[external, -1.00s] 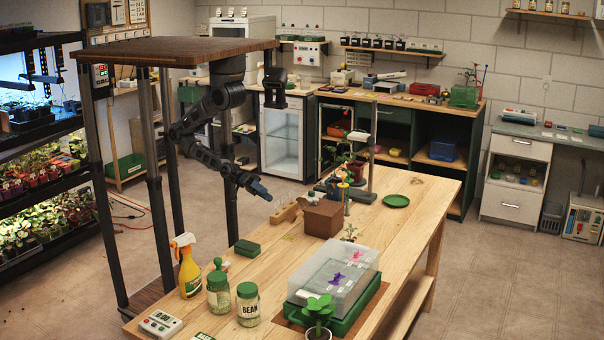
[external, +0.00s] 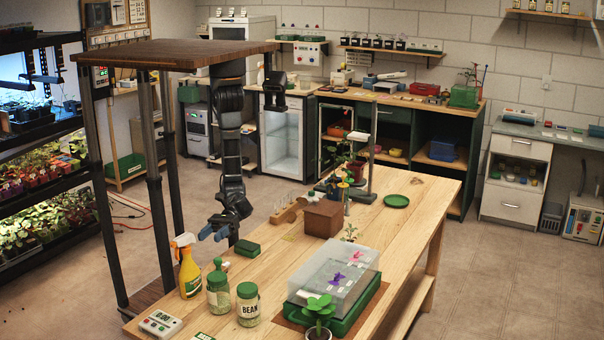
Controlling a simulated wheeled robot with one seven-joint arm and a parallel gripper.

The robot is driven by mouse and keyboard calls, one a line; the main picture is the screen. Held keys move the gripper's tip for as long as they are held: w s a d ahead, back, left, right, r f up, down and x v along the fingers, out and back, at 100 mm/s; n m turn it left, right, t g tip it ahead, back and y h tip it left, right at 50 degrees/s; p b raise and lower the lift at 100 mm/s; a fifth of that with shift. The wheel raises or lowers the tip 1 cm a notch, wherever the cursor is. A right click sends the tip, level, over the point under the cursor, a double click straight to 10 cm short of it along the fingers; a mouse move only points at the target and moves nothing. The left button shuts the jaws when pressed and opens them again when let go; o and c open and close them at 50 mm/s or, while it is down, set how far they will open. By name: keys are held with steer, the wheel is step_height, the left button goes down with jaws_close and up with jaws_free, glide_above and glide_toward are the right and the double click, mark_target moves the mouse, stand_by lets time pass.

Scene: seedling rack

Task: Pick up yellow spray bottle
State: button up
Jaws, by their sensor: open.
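The yellow spray bottle (external: 190,275) stands upright at the left edge of the wooden table, with an orange and white trigger head. My gripper (external: 212,236) is open and empty, with blue-grey fingers. It hangs in the air up and to the right of the bottle's head in the external view, apart from it. My arm reaches down from under the dark wooden top.
Beside the bottle stand a green-topped jar (external: 218,293) and a bean jar (external: 248,304). A small green box (external: 247,248) lies near the gripper. A digital timer (external: 161,323) sits in front. A clear-lidded tray (external: 332,283) stands to the right.

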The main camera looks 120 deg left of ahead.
mark_target(185, 242)
steer(key=shift+s+d+r+g, duration=0.15)
steer(key=shift+d+r+g, duration=0.3)
steer(key=shift+d, duration=1.5)
steer(key=shift+s+d+r+g, duration=0.15)
steer(key=shift+d+r+g, duration=0.25)
steer(key=shift+d, duration=1.55)
steer(key=shift+s+d+r+g, duration=0.15)
steer(key=shift+d+r+g, duration=0.25)
steer(key=shift+d, duration=1.55)
steer(key=shift+c, duration=0.4)
jaws_close()
steer(key=shift+r, duration=0.15)
